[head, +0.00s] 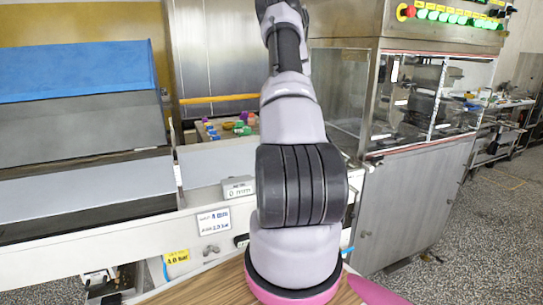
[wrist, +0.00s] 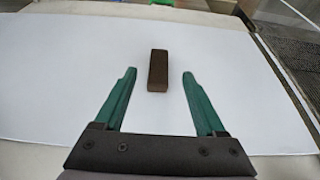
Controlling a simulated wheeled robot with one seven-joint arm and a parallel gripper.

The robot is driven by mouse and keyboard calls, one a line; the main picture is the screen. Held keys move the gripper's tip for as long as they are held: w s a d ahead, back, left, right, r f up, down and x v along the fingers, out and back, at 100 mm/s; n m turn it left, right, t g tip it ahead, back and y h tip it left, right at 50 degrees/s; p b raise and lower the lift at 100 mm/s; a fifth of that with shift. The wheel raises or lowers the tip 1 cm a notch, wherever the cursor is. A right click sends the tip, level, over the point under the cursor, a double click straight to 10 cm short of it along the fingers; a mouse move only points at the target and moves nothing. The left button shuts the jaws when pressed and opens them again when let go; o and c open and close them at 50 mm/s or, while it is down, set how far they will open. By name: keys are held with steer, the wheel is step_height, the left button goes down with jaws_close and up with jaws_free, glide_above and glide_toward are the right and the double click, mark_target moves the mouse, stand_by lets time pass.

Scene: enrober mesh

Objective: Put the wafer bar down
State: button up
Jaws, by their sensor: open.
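In the wrist view, a dark brown wafer bar (wrist: 158,70) lies on a flat white surface (wrist: 60,80). It is lengthwise, roughly in line with my gripper's fingers. My gripper (wrist: 159,76) is open, with its green fingers on either side of the bar. Clear gaps show between the bar and both fingers. The bar does not show in the head view. My arm's upper end leaves the top of that view, so my gripper is out of sight there.
In the head view, a steel machine with a glass window (head: 430,95) stands at the right. A blue-covered panel (head: 75,70) is at the left. Small coloured items (head: 238,127) lie behind my arm. In the wrist view, a dark mesh (wrist: 295,45) lies at the right.

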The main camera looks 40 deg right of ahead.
steer(key=x, duration=0.8)
steer(key=shift+w, duration=0.4)
steer(key=c, duration=1.1)
